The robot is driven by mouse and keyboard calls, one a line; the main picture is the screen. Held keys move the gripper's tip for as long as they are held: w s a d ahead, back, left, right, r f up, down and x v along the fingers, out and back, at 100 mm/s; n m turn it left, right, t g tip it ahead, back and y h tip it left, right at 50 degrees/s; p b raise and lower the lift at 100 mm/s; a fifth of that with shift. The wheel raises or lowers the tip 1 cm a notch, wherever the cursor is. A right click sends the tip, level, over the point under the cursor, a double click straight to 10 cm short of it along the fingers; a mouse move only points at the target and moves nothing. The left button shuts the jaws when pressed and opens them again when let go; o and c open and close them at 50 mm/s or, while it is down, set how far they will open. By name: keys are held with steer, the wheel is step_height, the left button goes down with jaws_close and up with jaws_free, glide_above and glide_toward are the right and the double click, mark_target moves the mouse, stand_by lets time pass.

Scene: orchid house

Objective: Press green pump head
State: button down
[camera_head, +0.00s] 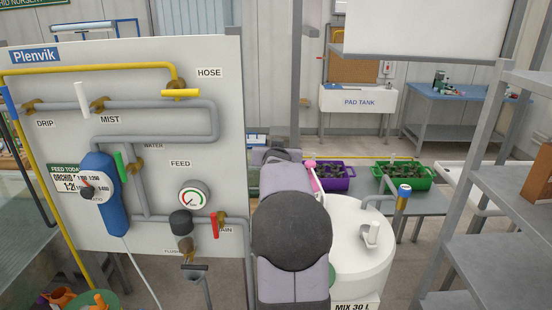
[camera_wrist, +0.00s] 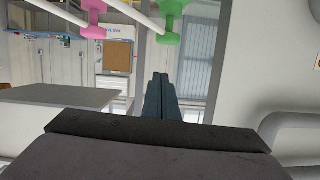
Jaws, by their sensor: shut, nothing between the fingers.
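The green pump head (camera_wrist: 170,24) shows at the top of the wrist view, which looks upside down. A white spout or rod runs beside it. A pink pump head (camera_wrist: 92,20) is to its left; part of it also shows in the head view (camera_head: 311,164), just right of my arm. The green one is hidden behind my arm there. My gripper (camera_wrist: 160,77) is shut and empty. Its dark fingertips appear below the green pump head in the wrist picture, apart from it. In the head view my arm hides the gripper.
A pipe panel (camera_head: 130,215) with valves and a gauge stands left of my arm. A white mix tank (camera_head: 350,250) stands close on the right. Purple (camera_head: 340,184) and green (camera_head: 420,183) plant trays sit behind it. Grey shelving (camera_head: 490,240) is at far right.

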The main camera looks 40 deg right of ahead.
steer(key=shift+w+f, duration=0.15)
steer(key=shift+f, duration=1.9)
steer(key=shift+f+b, duration=1.1)
steer(key=shift+f, duration=0.1)
steer(key=shift+a+f, duration=0.1)
steer(key=s+a+r, duration=0.6)
steer(key=s+r, duration=0.1)
steer(key=shift+a+r, duration=0.2)
